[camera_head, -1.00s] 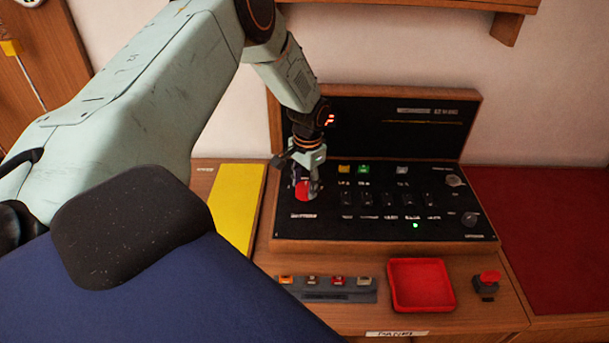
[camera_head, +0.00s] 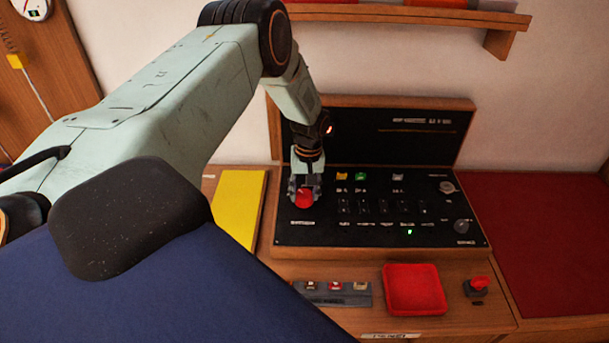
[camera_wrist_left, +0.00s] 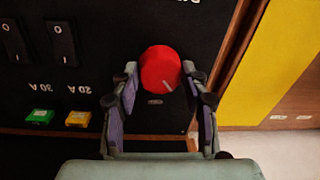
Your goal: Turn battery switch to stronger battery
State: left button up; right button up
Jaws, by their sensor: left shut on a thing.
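The red round battery switch (camera_head: 304,198) sits at the left end of the black panel (camera_head: 365,226). It also shows in the left wrist view (camera_wrist_left: 160,69), with a pale pointer line slanting toward its edge. My left gripper (camera_head: 303,188) is over the switch from behind, its fingers on both sides and shut on it. In the left wrist view the two fingertips (camera_wrist_left: 160,76) flank the red knob. Small labels on the panel are too blurred to read in the head view. My right gripper is not in view.
Yellow and green blocks (camera_head: 361,176) and a row of rocker switches (camera_head: 385,207) lie right of the knob. A red tray (camera_head: 415,268) and a red push button (camera_head: 479,284) stand in front. A yellow board (camera_head: 238,209) lies left of the panel.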

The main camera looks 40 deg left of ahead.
aim_at(307, 193)
pick_arm(q)
jog(key=shift+w+a+r+n+p, duration=0.1)
jog(key=shift+n+p, duration=0.1)
jog(key=shift+n, duration=0.65)
jog(key=shift+w+r+n+p, duration=0.1)
jog(key=shift+n+p, duration=0.05)
jog(key=shift+n, duration=0.7)
jog(key=o, duration=0.9)
jog(key=shift+c, duration=0.2)
jog(key=o, duration=0.3)
jog(key=shift+s+f, duration=0.1)
notch_tip(307, 193, up, 12)
jog(key=shift+w+d, duration=0.2)
jog(key=shift+w, duration=0.1)
jog(key=shift+s+f, duration=0.1)
